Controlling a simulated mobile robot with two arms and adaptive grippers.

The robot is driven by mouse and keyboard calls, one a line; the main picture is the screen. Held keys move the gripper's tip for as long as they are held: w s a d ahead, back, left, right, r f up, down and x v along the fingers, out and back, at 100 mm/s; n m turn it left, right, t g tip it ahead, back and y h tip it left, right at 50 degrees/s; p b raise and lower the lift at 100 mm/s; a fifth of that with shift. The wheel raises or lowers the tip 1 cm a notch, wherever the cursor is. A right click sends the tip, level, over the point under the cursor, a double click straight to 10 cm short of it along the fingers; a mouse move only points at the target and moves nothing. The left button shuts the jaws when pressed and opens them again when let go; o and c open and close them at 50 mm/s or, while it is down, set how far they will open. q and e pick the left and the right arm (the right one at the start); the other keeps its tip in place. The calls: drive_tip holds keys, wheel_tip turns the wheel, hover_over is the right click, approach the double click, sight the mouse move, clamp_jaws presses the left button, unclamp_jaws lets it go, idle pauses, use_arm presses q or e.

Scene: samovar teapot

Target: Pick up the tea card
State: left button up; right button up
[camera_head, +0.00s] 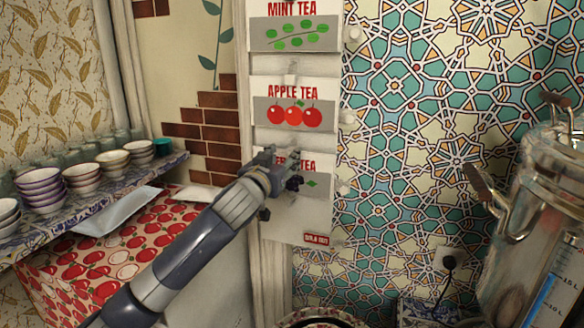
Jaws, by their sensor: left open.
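Three tea cards hang in a column on the wall. The mint tea card (295,32) with green leaves is at the top. The apple tea card (293,113) with red apples is in the middle. The lowest card (314,215) is partly hidden behind my left gripper; "TEA", a bit of green and a small red label at its bottom corner show. My left gripper (290,172) is open and empty, in front of the upper left part of the lowest card. I cannot tell whether it touches the card. My right gripper is out of view.
A large metal samovar (550,190) with handles stands at the right. Stacked bowls (84,176) stand on a patterned shelf (60,236) at the left. A red apple-patterned box (70,272) lies below it. A plugged socket (447,259) is on the tiled wall.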

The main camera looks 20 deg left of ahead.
sight(289, 152)
use_arm(q)
drive_tip(key=shift+w+d+p, duration=0.15)
drive_tip(key=shift+w+p, duration=0.5)
drive_tip(key=shift+w, duration=1.3)
clamp_jaws()
